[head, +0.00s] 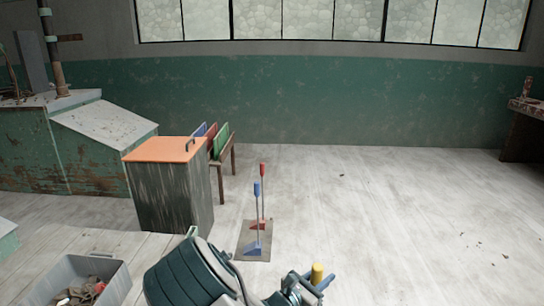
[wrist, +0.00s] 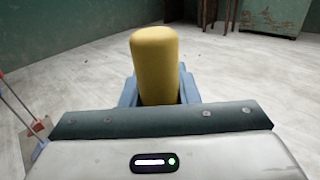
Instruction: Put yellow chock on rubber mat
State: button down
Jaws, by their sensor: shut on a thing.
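The yellow chock shows only as its rounded yellow grip (head: 317,270), seen in the wrist view too (wrist: 155,60). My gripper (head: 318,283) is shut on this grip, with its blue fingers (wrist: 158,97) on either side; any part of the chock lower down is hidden. The grip stands roughly upright. The dark rubber mat (head: 243,240) lies on the floor to the left of my gripper in the head view. Part of the mat (wrist: 29,143) shows at the left edge of the wrist view.
A blue chock (head: 254,249) and a red chock (head: 260,224), each with a tall handle, stand on the mat. A cabinet with an orange top (head: 165,150) is left of it. A grey bin (head: 115,285) sits at lower left. The floor to the right is clear.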

aim_at(255, 239)
jog(key=z, duration=0.15)
jog(key=i, duration=2.05)
jog(key=u, duration=0.3)
jog(key=i, duration=1.2)
jog(key=u, duration=0.4)
